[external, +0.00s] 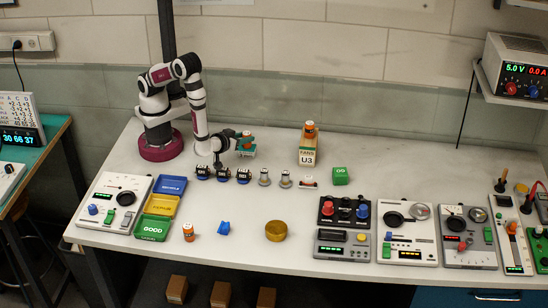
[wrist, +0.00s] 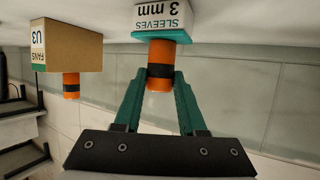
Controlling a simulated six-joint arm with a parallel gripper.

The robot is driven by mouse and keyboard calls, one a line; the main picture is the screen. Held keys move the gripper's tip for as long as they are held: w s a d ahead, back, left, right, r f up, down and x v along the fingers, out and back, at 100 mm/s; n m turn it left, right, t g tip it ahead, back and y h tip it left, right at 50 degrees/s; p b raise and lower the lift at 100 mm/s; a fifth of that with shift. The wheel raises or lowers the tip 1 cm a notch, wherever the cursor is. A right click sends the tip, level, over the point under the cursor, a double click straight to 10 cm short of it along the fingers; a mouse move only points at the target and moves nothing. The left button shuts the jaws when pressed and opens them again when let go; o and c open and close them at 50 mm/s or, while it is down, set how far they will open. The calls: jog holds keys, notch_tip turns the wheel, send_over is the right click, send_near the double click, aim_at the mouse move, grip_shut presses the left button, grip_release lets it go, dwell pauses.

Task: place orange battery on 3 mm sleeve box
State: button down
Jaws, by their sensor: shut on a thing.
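The 3 mm sleeve box (wrist: 163,18) is white with a teal top face and appears upside down in the wrist view. An orange battery (wrist: 160,77) with a dark band stands upright against that teal face, seemingly touching it. My gripper (wrist: 161,73) has its green fingers closed on the battery's sides. In the external view the sleeve box (external: 247,153) is small and partly hidden by my gripper (external: 245,138), with the orange battery just above it. Whether any gap remains under the battery is too small to tell there.
The FANS U3 box (external: 308,155) stands to the right with another orange battery (external: 309,130) on top. Dark servos (external: 222,174) sit in front of my gripper. The GOOD tray (external: 152,227) is front left.

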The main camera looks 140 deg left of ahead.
jog(key=shift+c, duration=2.4)
grip_release()
